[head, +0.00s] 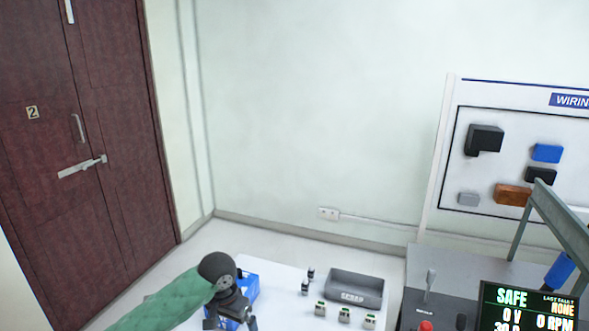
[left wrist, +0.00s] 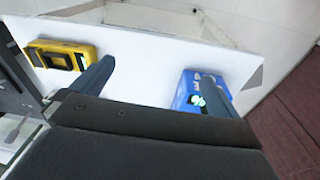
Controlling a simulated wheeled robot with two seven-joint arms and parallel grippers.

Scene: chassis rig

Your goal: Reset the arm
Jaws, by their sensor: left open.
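My left arm (head: 165,303), in a green sleeve, comes in from the lower left of the head view. Its gripper (head: 231,322) is at the bottom edge, over the white table and in front of a blue box. In the left wrist view the two fingers of the left gripper (left wrist: 152,80) are wide apart with nothing between them. The blue box (left wrist: 203,85) shows behind the right finger there; I cannot tell whether they touch. It also shows in the head view (head: 249,284), partly hidden by the gripper. My right gripper is in neither view.
A yellow device (left wrist: 62,55) lies on the table by the left finger. A grey tray (head: 355,301), small dark cylinders (head: 305,287) and several green-and-white parts (head: 344,315) are on the white table. A bench with a screen (head: 526,308) stands right.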

